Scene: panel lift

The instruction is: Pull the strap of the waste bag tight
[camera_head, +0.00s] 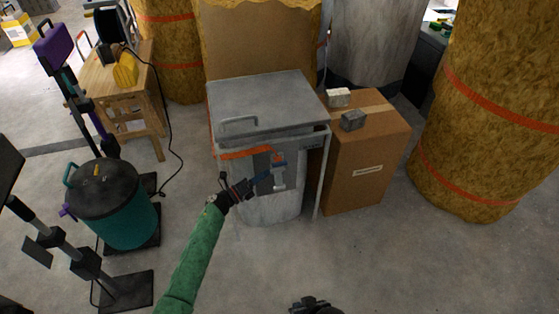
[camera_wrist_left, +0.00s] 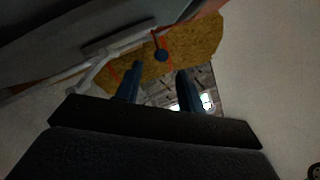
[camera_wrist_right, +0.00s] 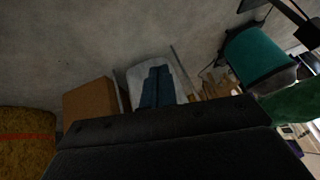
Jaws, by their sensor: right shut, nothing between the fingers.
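A grey metal bin stand (camera_head: 268,100) with a lid and a front handle stands in the middle of the head view. A pale bag or drum (camera_head: 270,207) shows inside its open lower front. An orange strap (camera_head: 245,153) runs along the front below the lid. My left gripper (camera_head: 274,169) is at this front, its blue fingers apart. My right gripper (camera_wrist_right: 157,87) is shut and empty, away from the stand.
A cardboard box (camera_head: 367,160) with two small grey blocks stands right of the stand. A teal bin (camera_head: 125,215) with a black lid and a wooden bench (camera_head: 125,80) are at the left. Wrapped yellow columns (camera_head: 495,110) rise behind and right.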

